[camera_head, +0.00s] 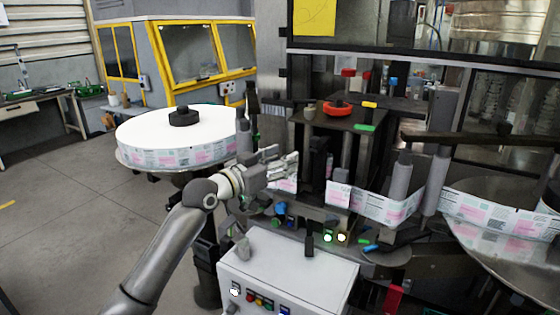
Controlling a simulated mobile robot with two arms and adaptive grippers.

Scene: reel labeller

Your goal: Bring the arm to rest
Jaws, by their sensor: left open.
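My left arm comes in from the lower left, bent at the elbow. My left gripper (286,165) is at the middle of the view, in front of the labelling machine and just right of the large label reel (180,129). Its fingers point right, close to the label web (338,194) that runs across the machine. The fingers are apart, and I see nothing held between them. Whether the gripper touches the web cannot be told. My right gripper is not in view.
A white control box (290,265) with coloured buttons stands below the gripper. Rollers (400,178) and a second reel plate (500,265) are at the right. A yellow-framed enclosure (190,52) and a workbench (35,97) stand behind. Open floor (70,215) lies at the left.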

